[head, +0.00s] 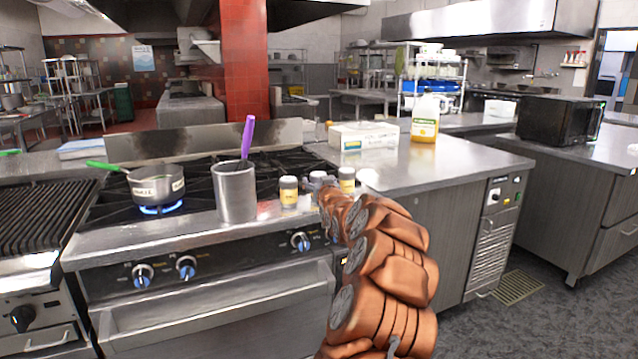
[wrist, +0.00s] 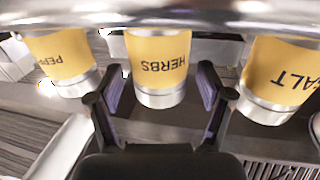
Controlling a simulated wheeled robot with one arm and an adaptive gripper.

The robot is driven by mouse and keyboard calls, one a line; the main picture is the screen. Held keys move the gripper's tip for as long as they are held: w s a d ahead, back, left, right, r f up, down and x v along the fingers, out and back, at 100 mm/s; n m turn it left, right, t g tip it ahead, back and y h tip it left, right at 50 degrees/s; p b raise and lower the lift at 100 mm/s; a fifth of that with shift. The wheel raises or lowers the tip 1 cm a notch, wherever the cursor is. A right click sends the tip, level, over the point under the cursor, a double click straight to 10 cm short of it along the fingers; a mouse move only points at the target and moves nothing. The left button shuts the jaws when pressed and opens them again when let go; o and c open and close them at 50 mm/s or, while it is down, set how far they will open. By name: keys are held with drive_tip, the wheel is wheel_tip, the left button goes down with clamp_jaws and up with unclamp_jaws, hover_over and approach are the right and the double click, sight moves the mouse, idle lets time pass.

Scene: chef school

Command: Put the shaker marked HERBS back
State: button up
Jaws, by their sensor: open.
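The shaker marked HERBS (wrist: 157,62) has a yellow label and a silver end, and shows upside down in the middle of the wrist view. My gripper (wrist: 160,88) is open, with one dark finger on each side of this shaker and visible gaps between. In the head view my gripper (head: 324,184) is at the right front of the stove, by the middle shaker (head: 318,175), and hides most of it. The SALT shaker (wrist: 280,75) is on the right in the wrist view. The shaker whose label starts PEP (wrist: 62,58) is on the left.
One yellow-labelled shaker (head: 288,192) stands left of my gripper, another (head: 347,176) right of it. The counter (head: 450,165) at right has free room.

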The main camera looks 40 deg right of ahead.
drive_tip(key=shift+r, duration=0.25)
drive_tip(key=shift+s+a+f, duration=0.1)
drive_tip(key=shift+s+a, duration=0.15)
drive_tip(key=shift+s, duration=0.35)
drive_tip(key=b+v, duration=0.1)
drive_tip(key=v, duration=0.9)
drive_tip(key=shift+s+a, duration=0.25)
drive_tip(key=shift+s, duration=0.05)
drive_tip(key=shift+f, duration=0.1)
